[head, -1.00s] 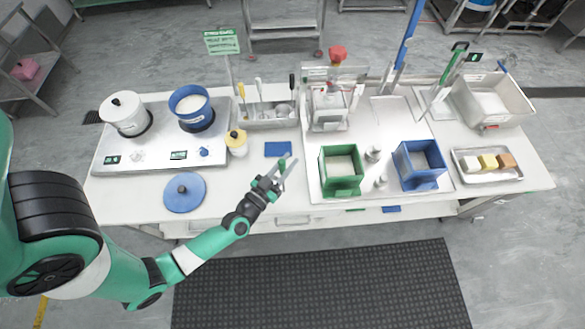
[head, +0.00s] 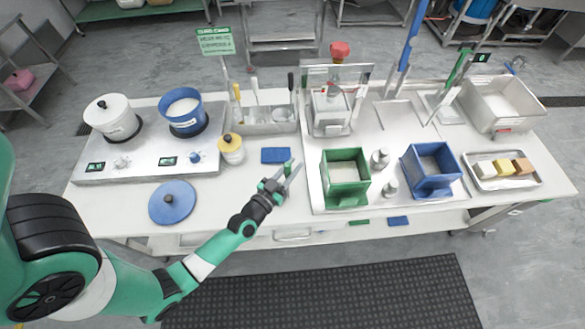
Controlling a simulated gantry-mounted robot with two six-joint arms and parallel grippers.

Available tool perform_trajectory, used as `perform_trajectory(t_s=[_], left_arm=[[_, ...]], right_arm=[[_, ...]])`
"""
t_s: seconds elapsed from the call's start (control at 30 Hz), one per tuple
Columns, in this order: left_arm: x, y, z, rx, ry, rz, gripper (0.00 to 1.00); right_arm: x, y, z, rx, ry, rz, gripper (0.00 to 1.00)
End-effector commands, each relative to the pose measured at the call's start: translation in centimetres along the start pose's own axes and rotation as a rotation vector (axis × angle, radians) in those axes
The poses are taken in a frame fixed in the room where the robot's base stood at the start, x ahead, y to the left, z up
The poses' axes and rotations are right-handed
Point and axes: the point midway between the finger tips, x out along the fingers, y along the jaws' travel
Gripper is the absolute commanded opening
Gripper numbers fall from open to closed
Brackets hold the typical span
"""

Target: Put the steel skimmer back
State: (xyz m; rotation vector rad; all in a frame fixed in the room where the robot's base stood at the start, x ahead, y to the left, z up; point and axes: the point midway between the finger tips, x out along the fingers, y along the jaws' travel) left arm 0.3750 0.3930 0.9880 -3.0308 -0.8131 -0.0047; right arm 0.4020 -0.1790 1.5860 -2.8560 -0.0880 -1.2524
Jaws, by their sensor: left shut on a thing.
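My left gripper (head: 275,187) is above the front part of the white worktop, left of the green bin. It is shut on a slim thing with a green end and a thin grey part, which I take to be the steel skimmer (head: 288,168); its shape is small and partly hidden by the fingers. A steel utensil holder (head: 270,128) stands farther back, with several upright handles, among them a yellow one and a black one. The gripper is in front of this holder and apart from it. My right gripper is not in view.
A blue pad (head: 275,155) lies between gripper and holder. The green bin (head: 345,190) and blue bin (head: 430,185) stand to the right. A yellow-lidded jar (head: 231,155), blue lid (head: 172,203) and two pots (head: 112,120) on a hob are left. A grinder (head: 331,110) stands behind.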

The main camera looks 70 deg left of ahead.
Motion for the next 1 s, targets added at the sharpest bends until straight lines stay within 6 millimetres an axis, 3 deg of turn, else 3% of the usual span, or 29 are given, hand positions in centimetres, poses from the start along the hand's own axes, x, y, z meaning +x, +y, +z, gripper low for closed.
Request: perform_trajectory(t_s=[0.1,0.13,0.3,0.67,0.77,1.0], left_arm=[[0.0,0.0,0.4,0.001,0.002,0.000,0.00],[0.0,0.0,0.4,0.000,0.000,0.000,0.27],[0.0,0.0,0.3,0.000,0.000,0.000,0.56],[-0.2,0.0,-0.2,0.000,-0.001,0.000,0.56],[-1.8,0.0,0.0,0.001,-0.003,0.001,0.56],[-7.7,0.1,-0.1,0.002,-0.005,0.003,0.56]], right_arm=[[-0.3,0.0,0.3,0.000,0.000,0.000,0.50],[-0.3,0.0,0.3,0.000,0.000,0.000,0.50],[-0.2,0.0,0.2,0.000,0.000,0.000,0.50],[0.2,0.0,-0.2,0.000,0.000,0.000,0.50],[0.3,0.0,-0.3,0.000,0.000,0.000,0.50],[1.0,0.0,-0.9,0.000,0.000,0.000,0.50]])
